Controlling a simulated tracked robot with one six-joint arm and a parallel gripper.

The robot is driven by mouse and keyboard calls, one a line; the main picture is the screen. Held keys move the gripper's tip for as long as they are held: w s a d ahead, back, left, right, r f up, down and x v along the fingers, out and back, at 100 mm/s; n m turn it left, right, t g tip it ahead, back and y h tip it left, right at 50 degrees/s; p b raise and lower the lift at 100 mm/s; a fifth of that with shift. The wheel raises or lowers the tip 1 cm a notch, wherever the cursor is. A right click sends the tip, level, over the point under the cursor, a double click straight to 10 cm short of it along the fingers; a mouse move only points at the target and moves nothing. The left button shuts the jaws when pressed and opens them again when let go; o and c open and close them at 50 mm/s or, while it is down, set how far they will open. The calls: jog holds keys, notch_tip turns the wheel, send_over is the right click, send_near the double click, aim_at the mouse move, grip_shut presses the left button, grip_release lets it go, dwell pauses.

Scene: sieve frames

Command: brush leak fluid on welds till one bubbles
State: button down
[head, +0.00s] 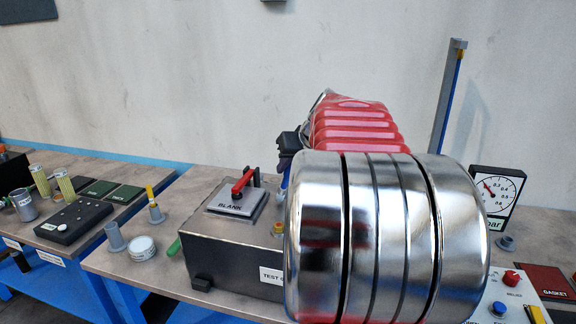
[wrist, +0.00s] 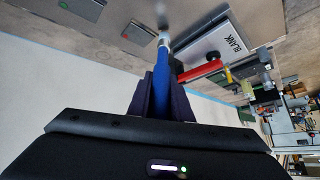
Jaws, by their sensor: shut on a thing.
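My gripper (wrist: 161,98) is shut on a slim blue-handled brush (wrist: 162,68) with a pale metal collar. The brush tip points away from the gripper, close to a brown surface; I cannot tell if it touches. In the head view my gripper (head: 289,150) is above the right part of a dark test box (head: 225,250), with the blue handle (head: 285,180) below it. A grey plate marked BLANK (head: 233,202) lies on the box under a red-handled clamp (head: 243,182). A pressure gauge (head: 498,192) stands at the right. My arm hides the box's right side; no bubbles show.
Left of the box stand a grey cup (head: 115,237), a round pale-topped tin (head: 142,248) and a yellow-topped piece in a grey holder (head: 154,207). A tall post (head: 447,95) rises behind. A control panel (head: 508,298) and a GASKET plate (head: 547,280) are at the right.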

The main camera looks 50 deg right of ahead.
jog(key=shift+f, duration=0.35)
jog(key=shift+s+d+r, duration=0.1)
jog(key=shift+s+d, duration=0.3)
jog(key=shift+s, duration=0.4)
jog(key=shift+s+d, duration=0.4)
jog(key=shift+s, duration=0.4)
jog(key=shift+s+d, duration=0.45)
jog(key=shift+s, duration=0.35)
jog(key=shift+s+d, duration=0.4)
jog(key=shift+s, duration=0.4)
